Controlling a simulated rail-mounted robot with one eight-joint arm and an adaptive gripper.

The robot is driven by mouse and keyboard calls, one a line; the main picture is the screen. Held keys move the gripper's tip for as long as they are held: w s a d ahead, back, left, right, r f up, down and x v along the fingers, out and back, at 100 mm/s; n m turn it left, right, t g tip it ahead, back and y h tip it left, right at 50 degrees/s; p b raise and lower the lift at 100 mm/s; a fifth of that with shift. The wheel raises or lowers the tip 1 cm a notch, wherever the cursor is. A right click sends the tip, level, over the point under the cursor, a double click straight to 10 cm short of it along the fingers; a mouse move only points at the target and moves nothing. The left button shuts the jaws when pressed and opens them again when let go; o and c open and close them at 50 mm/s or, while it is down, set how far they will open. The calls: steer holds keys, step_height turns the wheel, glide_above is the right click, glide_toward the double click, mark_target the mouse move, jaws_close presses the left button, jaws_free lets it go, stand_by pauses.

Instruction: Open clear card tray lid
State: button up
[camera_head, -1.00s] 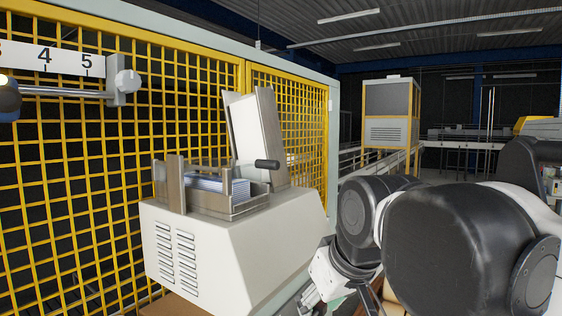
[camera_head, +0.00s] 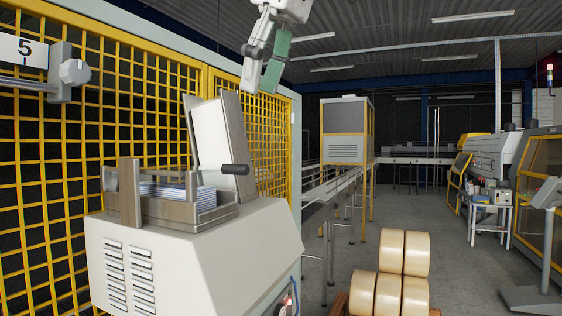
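The card tray (camera_head: 180,212) sits on top of a pale machine housing, with metal side walls and a stack of blue-white cards (camera_head: 163,190) inside. Behind it a pale panel with metal side rails (camera_head: 217,140) stands steeply, leaning back. A black handle (camera_head: 235,169) sticks out at the tray's right, near the foot of the panel. I cannot make out a clear lid or tell its position. My gripper (camera_head: 260,86) hangs at the top, pointing down, above and right of the panel and apart from it. Its fingers, one with a green pad, look spread and empty.
A yellow mesh fence (camera_head: 60,190) runs behind the tray. A white housing (camera_head: 190,262) with vents carries the tray. A conveyor (camera_head: 335,190) lies behind at the right. Tan rolls (camera_head: 390,280) are stacked at the lower right.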

steer(key=x, duration=1.3)
steer(key=shift+s+a+b, duration=0.25)
steer(key=shift+b, duration=0.1)
jaws_close()
